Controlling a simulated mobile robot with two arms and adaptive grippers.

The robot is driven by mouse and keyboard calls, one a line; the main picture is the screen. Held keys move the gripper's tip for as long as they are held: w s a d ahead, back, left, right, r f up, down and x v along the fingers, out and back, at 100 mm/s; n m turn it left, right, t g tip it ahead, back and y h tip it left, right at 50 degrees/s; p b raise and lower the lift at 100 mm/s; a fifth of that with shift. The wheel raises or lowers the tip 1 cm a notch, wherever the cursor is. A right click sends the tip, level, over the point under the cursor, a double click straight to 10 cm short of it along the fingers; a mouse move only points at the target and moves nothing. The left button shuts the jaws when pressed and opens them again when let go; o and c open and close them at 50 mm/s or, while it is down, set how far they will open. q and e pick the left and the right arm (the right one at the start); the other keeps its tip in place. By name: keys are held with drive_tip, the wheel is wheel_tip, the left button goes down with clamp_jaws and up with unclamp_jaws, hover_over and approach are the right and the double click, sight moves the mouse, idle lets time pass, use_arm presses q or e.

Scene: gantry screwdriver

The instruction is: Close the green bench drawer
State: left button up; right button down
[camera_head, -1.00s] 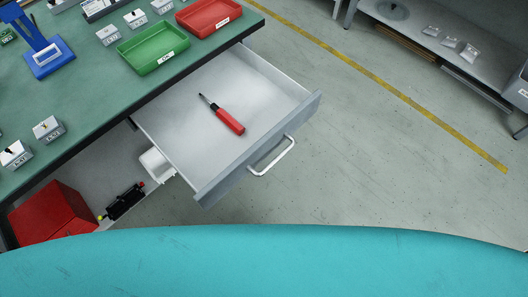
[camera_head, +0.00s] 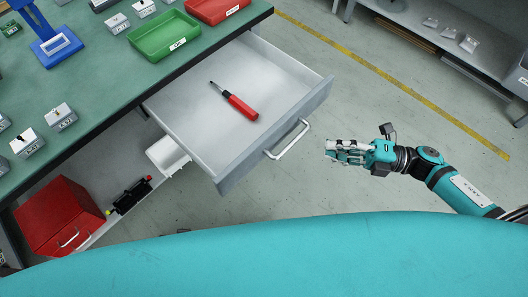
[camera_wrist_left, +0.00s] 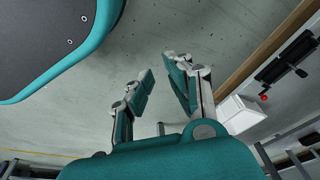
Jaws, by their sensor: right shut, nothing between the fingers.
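The bench drawer (camera_head: 200,130) hangs open under the green-topped bench (camera_head: 90,90) in the head view. It has a grey front with a silver bar handle (camera_head: 288,140). A red-handled screwdriver (camera_head: 240,107) lies inside it. My right gripper (camera_head: 329,150) is shut and empty, to the right of the handle and apart from it, its fingers pointing left toward the drawer front. My left gripper (camera_wrist_left: 159,68) shows only in the left wrist view, open with nothing between its fingers, above the floor.
Green (camera_head: 165,38) and red (camera_head: 215,8) trays and several small labelled boxes stand on the bench. A red toolbox (camera_head: 58,215) and a white bin (camera_head: 167,155) are below. Floor right of the drawer is free. A grey shelf (camera_head: 450,40) stands at the far right.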

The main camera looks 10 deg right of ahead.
drive_tip(key=s+a+r+n+g, duration=0.1)
drive_tip(key=s+n+g, duration=0.2)
drive_tip(key=g, duration=0.1)
approach(257, 149)
drive_tip(key=s+a, duration=0.3)
drive_tip(key=w+a, duration=0.2)
drive_tip(key=w, duration=0.1)
drive_tip(key=shift+f+y, duration=0.15)
drive_tip(key=shift+y, duration=0.15)
drive_tip(key=shift+w+a, duration=0.15)
use_arm(q)
drive_tip(key=shift+w+a, duration=0.1)
drive_tip(key=shift+a, duration=0.15)
drive_tip(key=shift+s+f, duration=0.1)
drive_tip(key=shift+s, duration=0.1)
use_arm(e)
drive_tip(key=shift+w, duration=0.15)
